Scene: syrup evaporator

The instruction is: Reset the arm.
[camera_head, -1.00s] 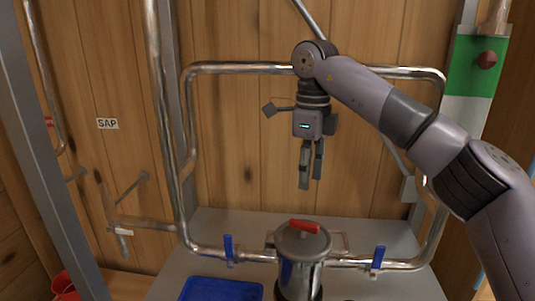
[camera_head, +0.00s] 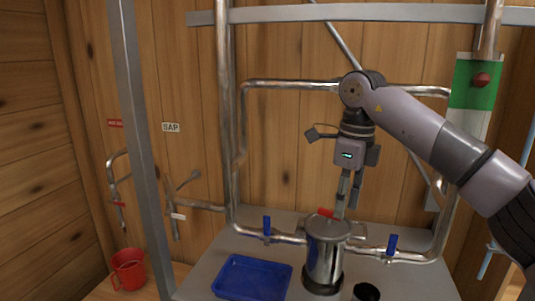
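My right gripper (camera_head: 346,212) points downward from the arm entering at the right. Its two fingers show a slim gap with nothing between them, and one tip appears farther back. The fingertips appear close to the right of the red knob (camera_head: 325,213) on a shiny metal pot (camera_head: 325,252); whether they touch it I cannot tell. My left gripper is not in view.
A blue tray (camera_head: 252,278) lies left of the pot, and a black cup (camera_head: 366,292) stands right of it. Metal pipes with blue valve handles (camera_head: 266,226) frame the pot. A red mug (camera_head: 129,269) stands at lower left, beyond a grey post (camera_head: 140,140).

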